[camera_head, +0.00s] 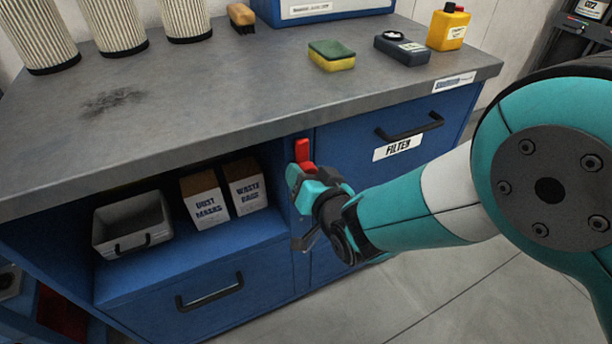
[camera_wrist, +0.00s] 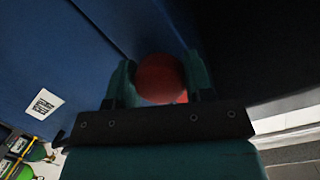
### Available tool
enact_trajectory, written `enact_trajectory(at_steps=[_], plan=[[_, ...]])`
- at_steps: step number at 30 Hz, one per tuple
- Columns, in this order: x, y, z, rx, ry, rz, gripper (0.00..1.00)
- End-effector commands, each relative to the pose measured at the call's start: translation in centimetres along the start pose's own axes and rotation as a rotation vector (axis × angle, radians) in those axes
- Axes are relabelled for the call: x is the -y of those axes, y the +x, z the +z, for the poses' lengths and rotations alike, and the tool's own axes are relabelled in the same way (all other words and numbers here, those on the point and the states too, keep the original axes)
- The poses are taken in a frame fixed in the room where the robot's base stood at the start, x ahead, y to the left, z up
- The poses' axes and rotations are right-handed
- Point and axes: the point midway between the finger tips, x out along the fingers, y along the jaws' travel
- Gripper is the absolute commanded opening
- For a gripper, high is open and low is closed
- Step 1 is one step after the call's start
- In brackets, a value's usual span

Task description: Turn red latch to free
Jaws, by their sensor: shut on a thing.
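The red latch (camera_head: 303,152) is on the blue cabinet front, on the upright between the open shelf and the FILTER door. Its upper part shows upright above my gripper (camera_head: 305,176) in the head view. In the wrist view a round red part of the latch (camera_wrist: 160,77) sits between the two teal fingers of my gripper (camera_wrist: 160,84). The fingers are shut on it from both sides. The lower part of the latch is hidden by the gripper in the head view.
The FILTER door (camera_head: 376,160) has a black handle. The open shelf holds a grey bin (camera_head: 131,225) and boxes of dust masks (camera_head: 204,198) and waste bags (camera_head: 245,186). The worktop (camera_head: 230,100) overhangs the latch. The floor in front is clear.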

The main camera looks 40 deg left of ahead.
Motion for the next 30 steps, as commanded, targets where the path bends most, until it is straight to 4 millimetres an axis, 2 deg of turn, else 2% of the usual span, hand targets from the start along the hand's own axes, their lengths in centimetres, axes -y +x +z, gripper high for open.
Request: enact_trajectory(at_steps=[1,10,11,14,24,26,30], plan=[[0.0,0.0,-0.5,-0.011,-0.006,0.0,0.06],[0.0,0.0,-0.6,-0.014,-0.008,0.0,0.05],[0.0,0.0,-0.7,-0.014,-0.008,-0.001,0.5],[0.0,0.0,-0.6,-0.013,-0.007,-0.001,0.73],[0.1,-0.2,-0.2,-0.005,-0.005,-0.002,0.73],[0.1,-0.7,-0.2,-0.005,-0.005,-0.001,0.73],[0.1,-3.0,-0.2,-0.003,-0.005,0.0,0.73]])
